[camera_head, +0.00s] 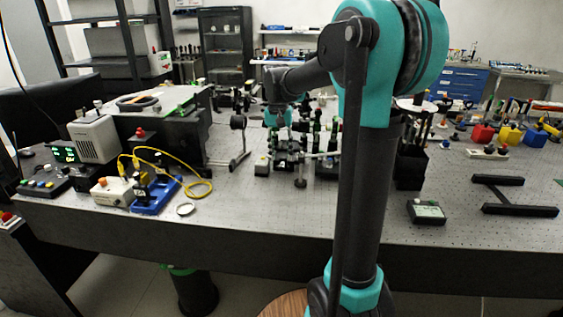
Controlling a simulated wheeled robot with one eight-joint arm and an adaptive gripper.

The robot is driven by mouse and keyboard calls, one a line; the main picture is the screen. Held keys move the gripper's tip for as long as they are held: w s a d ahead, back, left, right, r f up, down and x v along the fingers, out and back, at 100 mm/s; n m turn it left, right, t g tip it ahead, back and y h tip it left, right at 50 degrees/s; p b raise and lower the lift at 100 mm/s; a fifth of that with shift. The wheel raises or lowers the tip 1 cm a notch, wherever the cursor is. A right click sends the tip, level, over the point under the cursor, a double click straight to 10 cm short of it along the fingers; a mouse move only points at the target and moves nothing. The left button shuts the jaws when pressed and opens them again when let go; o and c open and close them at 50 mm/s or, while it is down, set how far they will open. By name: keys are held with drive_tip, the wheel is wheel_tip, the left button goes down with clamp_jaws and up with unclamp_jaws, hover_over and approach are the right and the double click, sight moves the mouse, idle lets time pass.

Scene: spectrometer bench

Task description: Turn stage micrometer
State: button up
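Several small dark optical mounts and stages (291,155) stand on the grey perforated bench, with some green parts on them. A blue-based stage (152,197) with a dark block and a yellow cable sits at the front left. I cannot make out which part is the stage micrometer. My arm reaches over the bench, and its teal wrist is above the middle mounts. My gripper (282,133) is small and dark against the mounts there. I cannot tell whether its fingers are open or shut, or whether they touch anything.
A white box instrument (96,139) and controllers stand at the left. A black lens post (238,142) rises left of the mounts. A black bin (410,167), a small meter (427,211) and a black H-shaped frame (512,195) are at right. The front centre of the bench (265,215) is clear.

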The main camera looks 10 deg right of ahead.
sight(282, 164)
drive_tip(key=shift+d+f, duration=0.1)
drive_tip(key=shift+f, duration=1.75)
drive_tip(key=shift+c, duration=0.5)
clamp_jaws()
